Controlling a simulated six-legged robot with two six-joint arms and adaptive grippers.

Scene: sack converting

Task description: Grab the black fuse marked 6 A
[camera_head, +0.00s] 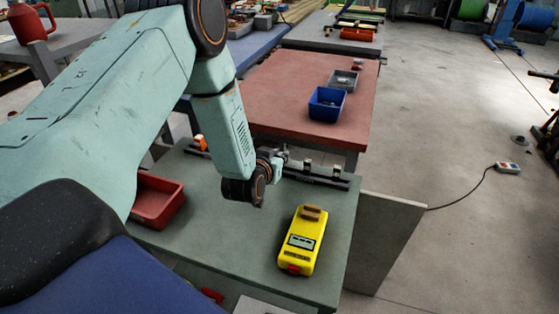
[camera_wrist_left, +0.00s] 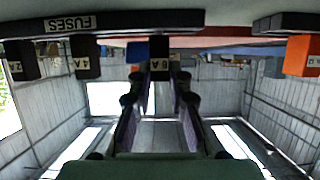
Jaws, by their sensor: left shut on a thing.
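A black fuse (camera_wrist_left: 159,48) sits at the middle of the left wrist view, with a small pale label that looks like 6 A. My left gripper (camera_wrist_left: 159,78) has its fingers on both sides of this fuse and is shut on it. In the head view my left gripper (camera_head: 279,162) is at the dark fuse rack (camera_head: 318,180) at the back of the green-grey table, and it partly hides the fuses. The rack also shows in the left wrist view (camera_wrist_left: 150,20), with the word FUSES on it. My right gripper is not in view.
Other black fuses, one marked 4 A (camera_wrist_left: 85,58), stand left of the held one in the wrist view; an orange fuse (camera_wrist_left: 300,55) is at right. A yellow meter (camera_head: 304,243) and a red bin (camera_head: 158,200) are on the table. A blue bin (camera_head: 326,104) stands beyond.

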